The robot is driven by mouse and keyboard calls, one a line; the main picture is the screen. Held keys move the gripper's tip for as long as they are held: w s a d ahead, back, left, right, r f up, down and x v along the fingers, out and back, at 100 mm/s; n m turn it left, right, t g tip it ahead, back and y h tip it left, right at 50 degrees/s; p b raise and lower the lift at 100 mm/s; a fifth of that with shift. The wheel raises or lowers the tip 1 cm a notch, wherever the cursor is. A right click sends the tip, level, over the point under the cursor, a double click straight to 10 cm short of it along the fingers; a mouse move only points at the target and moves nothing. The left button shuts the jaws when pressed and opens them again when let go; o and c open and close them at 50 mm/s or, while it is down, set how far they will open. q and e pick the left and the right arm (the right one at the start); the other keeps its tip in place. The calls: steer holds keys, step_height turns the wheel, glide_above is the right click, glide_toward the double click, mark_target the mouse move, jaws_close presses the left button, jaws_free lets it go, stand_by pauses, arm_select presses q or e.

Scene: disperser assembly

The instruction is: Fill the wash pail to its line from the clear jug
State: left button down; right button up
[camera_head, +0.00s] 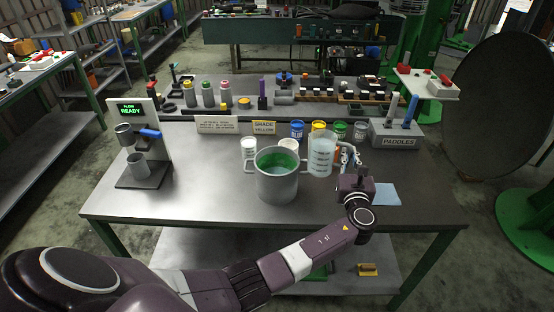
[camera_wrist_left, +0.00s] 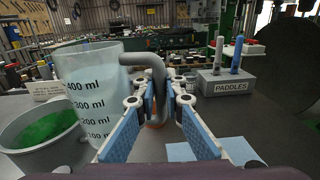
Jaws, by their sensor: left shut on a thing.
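The wash pail (camera_head: 277,188) is a grey metal pot with side handles, standing on the table near the middle. Its inside shows green, with a paler area lower down; a fill line cannot be made out. The clear jug (camera_head: 321,153) is upright just right of the pail, with ml marks facing the left wrist view (camera_wrist_left: 88,95). My left gripper (camera_head: 347,160) is shut on the jug's grey handle (camera_wrist_left: 156,72), its blue-padded fingers on both sides. Whether the jug's base touches the table is hidden. My right gripper is not in view.
A grey PADDLES block (camera_head: 397,137) stands at the right, with a blue cloth (camera_head: 385,195) in front. Paint cans (camera_head: 319,128) and a SHADE YELLOW card (camera_head: 264,128) line the back. A machine reading READY (camera_head: 140,140) stands left. The table's front left is clear.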

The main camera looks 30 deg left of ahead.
mark_target(342, 143)
arm_select(q)
steer(key=shift+s+a+r+n+p, duration=0.1)
steer(key=shift+a+r+n+p, duration=0.2)
steer(key=shift+r+n+p, duration=0.4)
steer(key=shift+s+a+r+n+p, duration=0.1)
steer(key=shift+a+r+n+p, duration=0.3)
steer(key=shift+r, duration=0.45)
steer(key=shift+s, duration=0.1)
steer(key=shift+s+a+r+n+h+p, duration=0.1)
steer(key=shift+a+r+n+h+p, duration=0.2)
steer(key=shift+a+n, duration=0.45)
steer(key=shift+s+a+r+n+p, duration=0.15)
steer(key=shift+r+n+p, duration=0.1)
steer(key=shift+r+p, duration=0.15)
steer(key=shift+a+r+n+p, duration=0.15)
steer(key=shift+r+n+p, duration=0.05)
steer(key=shift+r+p, duration=0.15)
steer(key=shift+s+a+g, duration=0.1)
steer(key=shift+g, duration=0.2)
steer(key=shift+a+r+n, duration=0.2)
steer(key=shift+n, duration=0.1)
steer(key=shift+s+a, duration=0.1)
steer(key=shift+a, duration=0.1)
steer(key=shift+a+r+n+p, duration=0.1)
steer(key=shift+a+n+p, duration=0.1)
steer(key=shift+n+p, duration=0.15)
